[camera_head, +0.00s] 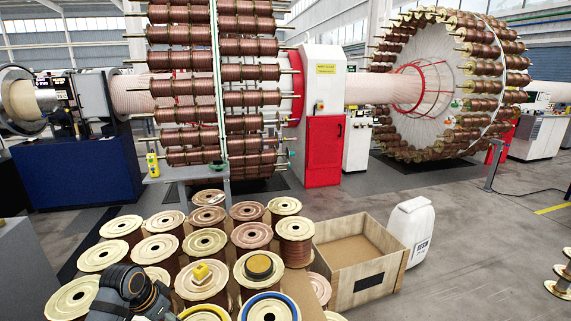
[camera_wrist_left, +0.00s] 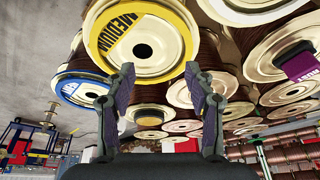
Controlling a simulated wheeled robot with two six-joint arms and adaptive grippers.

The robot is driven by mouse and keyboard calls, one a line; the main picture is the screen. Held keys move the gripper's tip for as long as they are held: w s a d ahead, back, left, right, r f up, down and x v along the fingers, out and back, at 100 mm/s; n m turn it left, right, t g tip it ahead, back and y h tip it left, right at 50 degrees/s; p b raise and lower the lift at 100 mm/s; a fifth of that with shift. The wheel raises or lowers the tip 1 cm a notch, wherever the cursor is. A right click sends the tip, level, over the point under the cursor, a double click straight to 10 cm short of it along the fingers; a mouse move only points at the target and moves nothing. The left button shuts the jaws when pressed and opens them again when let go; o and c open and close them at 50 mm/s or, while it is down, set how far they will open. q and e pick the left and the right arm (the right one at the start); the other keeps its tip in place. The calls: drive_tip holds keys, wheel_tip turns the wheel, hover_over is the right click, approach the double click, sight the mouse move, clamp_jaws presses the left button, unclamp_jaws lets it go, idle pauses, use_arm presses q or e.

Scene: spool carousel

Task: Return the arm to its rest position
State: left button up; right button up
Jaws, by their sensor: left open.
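My left arm (camera_head: 130,288) comes in at the bottom left of the head view, over the near-left spools; its fingers cannot be made out there. In the left wrist view my left gripper (camera_wrist_left: 160,75) is open, its two fingers wide apart with nothing between them. A spool with a yellow "MEDIUM" label (camera_wrist_left: 167,17) lies beyond the fingertips, and a spool with a blue label (camera_wrist_left: 72,92) is to its left. My right gripper is not in view.
Copper spools (camera_head: 205,242) stand packed together in front, one with a yellow object (camera_head: 202,273) on top. An open wooden crate (camera_head: 389,276) and a white canister (camera_head: 411,228) stand to their right. Spool carousels (camera_head: 467,57) fill the back. Floor (camera_head: 470,275) at right is largely clear.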

use_arm(q)
drive_tip(key=s+d+f+n+y, duration=0.1)
drive_tip(key=s+d+f+n, duration=0.15)
drive_tip(key=s, duration=0.95)
drive_tip(key=s+d+f+n+y, duration=0.15)
drive_tip(key=s+d+f, duration=0.25)
drive_tip(key=s, duration=0.7)
drive_tip(key=s+a+f+n+g, duration=0.1)
drive_tip(key=s+a+f, duration=0.1)
drive_tip(key=f, duration=1.2)
drive_tip(key=s+a+f, duration=0.2)
drive_tip(key=f, duration=1.3)
drive_tip(key=s+f+g, duration=0.1)
drive_tip(key=s+f, duration=1.2)
drive_tip(key=s, duration=0.4)
drive_tip(key=shift+a+f, duration=0.15)
drive_tip(key=shift+a, duration=0.1)
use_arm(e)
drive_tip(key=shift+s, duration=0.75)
